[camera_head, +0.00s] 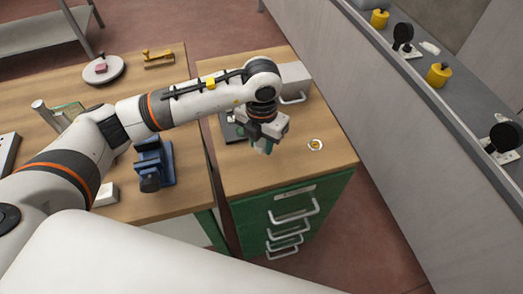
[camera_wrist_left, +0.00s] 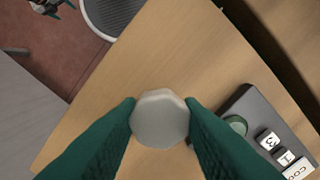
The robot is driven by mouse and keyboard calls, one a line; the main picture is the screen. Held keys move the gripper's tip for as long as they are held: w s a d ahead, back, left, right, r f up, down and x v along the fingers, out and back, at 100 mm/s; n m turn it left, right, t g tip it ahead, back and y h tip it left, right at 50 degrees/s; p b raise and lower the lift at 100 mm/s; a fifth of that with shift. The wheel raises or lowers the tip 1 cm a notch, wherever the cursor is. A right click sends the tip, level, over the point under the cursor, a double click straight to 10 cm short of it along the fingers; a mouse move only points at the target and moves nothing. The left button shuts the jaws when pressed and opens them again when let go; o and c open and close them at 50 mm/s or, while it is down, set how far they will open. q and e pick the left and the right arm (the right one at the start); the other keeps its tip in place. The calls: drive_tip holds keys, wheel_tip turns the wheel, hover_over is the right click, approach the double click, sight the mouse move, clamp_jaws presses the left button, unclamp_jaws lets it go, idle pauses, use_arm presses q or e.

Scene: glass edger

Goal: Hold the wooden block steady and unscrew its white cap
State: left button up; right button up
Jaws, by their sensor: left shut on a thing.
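My left gripper (camera_head: 264,148) is above the right-hand wooden bench. In the left wrist view its two green fingers (camera_wrist_left: 160,120) are shut on a white, many-sided cap (camera_wrist_left: 160,117), one finger on each side. The cap is seen nearly face-on. I cannot make out the wooden block in either view, and whatever is beneath the cap is hidden. A small part with dark green prongs (camera_wrist_left: 46,6) shows at the top left of the wrist view. It looks like my right gripper, but it is too small and cut off to read its jaws.
A small white ring with a yellow centre (camera_head: 316,144) lies on the bench to the gripper's right. A blue vise (camera_head: 153,165) stands on the left bench. A grey ledge (camera_head: 400,75) runs along the right.

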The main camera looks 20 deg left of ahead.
sight(262, 160)
use_arm(q)
wheel_tip(262, 160, down, 5)
drive_tip(key=shift+r+p, duration=0.2)
drive_tip(key=shift+p, duration=0.3)
drive_tip(key=shift+f, duration=0.3)
drive_tip(key=o, duration=1.1)
drive_tip(key=shift+c, duration=0.2)
drive_tip(key=shift+r, duration=0.15)
